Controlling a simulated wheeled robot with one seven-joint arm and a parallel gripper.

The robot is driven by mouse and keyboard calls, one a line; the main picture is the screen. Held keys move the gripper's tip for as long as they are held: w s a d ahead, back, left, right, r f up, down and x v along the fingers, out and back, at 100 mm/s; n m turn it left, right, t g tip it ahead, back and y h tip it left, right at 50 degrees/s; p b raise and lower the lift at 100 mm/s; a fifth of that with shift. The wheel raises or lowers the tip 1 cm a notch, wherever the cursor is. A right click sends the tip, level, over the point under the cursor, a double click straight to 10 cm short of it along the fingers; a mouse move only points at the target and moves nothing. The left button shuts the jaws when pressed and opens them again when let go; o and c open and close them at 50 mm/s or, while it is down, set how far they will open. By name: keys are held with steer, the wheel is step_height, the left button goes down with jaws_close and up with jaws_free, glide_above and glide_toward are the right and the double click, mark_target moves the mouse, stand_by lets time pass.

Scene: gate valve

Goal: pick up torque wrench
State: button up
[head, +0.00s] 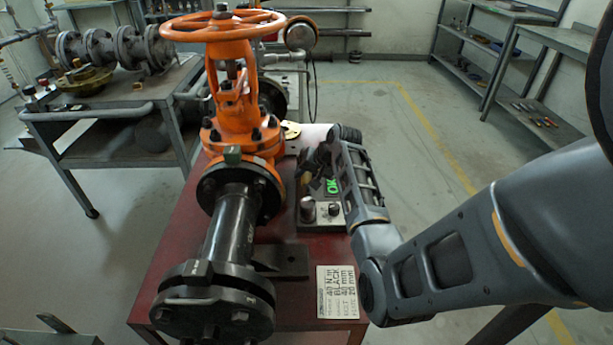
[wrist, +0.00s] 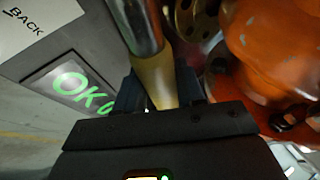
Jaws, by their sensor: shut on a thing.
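The torque wrench (wrist: 154,76) shows in the wrist view as a shiny metal shaft with a tan-yellow grip. My gripper (wrist: 158,92) is shut on this grip, with one dark finger on each side. The wrench's far end runs out of the top of the wrist view. In the head view my gripper (head: 318,170) is above a grey box with a green OK display (head: 332,186), right of the orange gate valve (head: 234,110). My wrist hides most of the wrench there. I cannot tell whether the wrench touches the box.
The valve and its black flanged pipe (head: 230,225) stand on a red table (head: 160,250), close to my gripper's left. A printed card (head: 337,290) lies at the table's front right. A grey workbench (head: 150,105) stands at the left. The floor (head: 400,130) to the right is open.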

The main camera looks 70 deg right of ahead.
jaws_close()
steer(key=shift+r, duration=0.1)
stand_by(0.3)
steer(key=shift+d+r, duration=0.1)
